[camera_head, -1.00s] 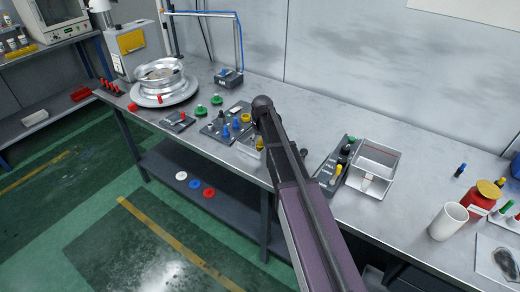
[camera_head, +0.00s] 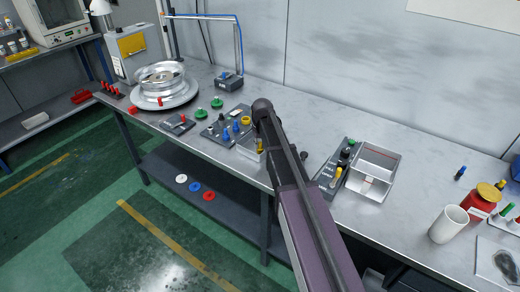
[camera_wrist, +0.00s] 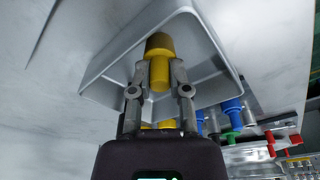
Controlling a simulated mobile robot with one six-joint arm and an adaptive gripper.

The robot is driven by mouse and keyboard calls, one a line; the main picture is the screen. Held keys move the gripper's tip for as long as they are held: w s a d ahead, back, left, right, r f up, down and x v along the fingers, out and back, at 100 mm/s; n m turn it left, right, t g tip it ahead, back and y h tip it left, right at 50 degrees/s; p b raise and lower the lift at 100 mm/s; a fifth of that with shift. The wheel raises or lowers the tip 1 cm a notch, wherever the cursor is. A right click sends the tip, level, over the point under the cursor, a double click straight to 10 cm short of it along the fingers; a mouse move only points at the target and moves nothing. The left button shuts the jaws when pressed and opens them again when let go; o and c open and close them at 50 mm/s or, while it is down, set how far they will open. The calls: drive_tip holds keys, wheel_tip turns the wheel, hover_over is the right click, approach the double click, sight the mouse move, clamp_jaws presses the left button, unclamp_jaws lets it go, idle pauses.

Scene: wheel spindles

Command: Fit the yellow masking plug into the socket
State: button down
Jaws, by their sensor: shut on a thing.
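In the wrist view my gripper (camera_wrist: 160,76) is shut on a yellow masking plug (camera_wrist: 159,45), which has a darker, wider brownish end. The plug is held over or inside a grey open tray (camera_wrist: 215,62); I cannot tell whether it touches the tray. A second yellow piece (camera_wrist: 160,124) shows behind and between the fingers. In the head view my arm hides most of the gripper, and a yellow piece (camera_head: 260,145) shows beside the arm at the tray (camera_head: 247,150). I cannot make out which opening is the socket.
A dark plate (camera_head: 212,132) with blue and yellow plugs lies left of my arm. A rack (camera_head: 328,178) with yellow and green plugs and an open grey box (camera_head: 375,185) stand right of it. A white cup (camera_head: 449,224) and red jar (camera_head: 482,201) are far right.

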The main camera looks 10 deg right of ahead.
sight(260, 143)
drive_tip(key=shift+r, duration=0.1)
wheel_tip(260, 143, up, 10)
drive_tip(key=p, duration=1)
idle(0.9)
